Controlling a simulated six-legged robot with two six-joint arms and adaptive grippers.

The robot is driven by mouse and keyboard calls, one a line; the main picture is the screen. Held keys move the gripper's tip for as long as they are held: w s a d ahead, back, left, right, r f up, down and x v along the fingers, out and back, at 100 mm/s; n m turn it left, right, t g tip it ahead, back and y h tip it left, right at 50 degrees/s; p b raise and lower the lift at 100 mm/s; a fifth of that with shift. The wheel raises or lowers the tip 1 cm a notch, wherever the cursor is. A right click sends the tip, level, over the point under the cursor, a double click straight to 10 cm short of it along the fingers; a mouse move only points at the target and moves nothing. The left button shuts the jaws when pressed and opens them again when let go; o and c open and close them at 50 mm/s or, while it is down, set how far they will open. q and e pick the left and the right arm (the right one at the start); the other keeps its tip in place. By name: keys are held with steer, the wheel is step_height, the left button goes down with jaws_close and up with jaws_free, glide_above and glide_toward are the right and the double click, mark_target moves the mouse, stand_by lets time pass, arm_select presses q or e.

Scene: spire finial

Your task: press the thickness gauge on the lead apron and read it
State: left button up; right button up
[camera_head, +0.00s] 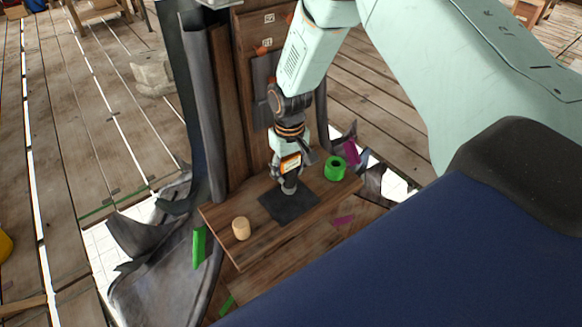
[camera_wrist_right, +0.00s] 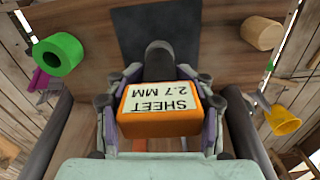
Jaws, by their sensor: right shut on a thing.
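The thickness gauge (camera_head: 290,164) is a small orange box with a pale display and a dark round probe. My right gripper (camera_head: 284,158) is shut on it, one finger on each side in the right wrist view (camera_wrist_right: 160,118). The gauge (camera_wrist_right: 160,122) shows "SHEET 2.7 MM", upside down in that view. Its probe points at a flat dark grey square sheet (camera_head: 275,209) on a wooden board and appears to touch it; exact contact is hard to tell. This sheet (camera_wrist_right: 145,22) may be the lead apron; crumpled grey sheeting (camera_head: 165,275) also hangs around the post's foot. My left gripper is out of view.
The wooden board (camera_head: 255,245) also carries a green ring (camera_head: 335,168) on the right and a pale wooden cylinder (camera_head: 241,229) on the left. The wooden post (camera_head: 235,110) rises behind it. Gaps show between the floor planks (camera_head: 75,130). A yellow bucket (camera_wrist_right: 284,120) stands beyond the board.

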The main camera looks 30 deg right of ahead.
mark_target(289, 183)
steer(key=shift+f, duration=0.15)
stand_by(0.4)
steer(key=shift+f+b, duration=1.55)
steer(key=shift+f, duration=0.65)
steer(key=o, duration=1.4)
steer(key=shift+o, duration=0.2)
steer(key=shift+r, duration=0.1)
step_height(289, 183, up, 12)
steer(key=shift+d+f, duration=0.1)
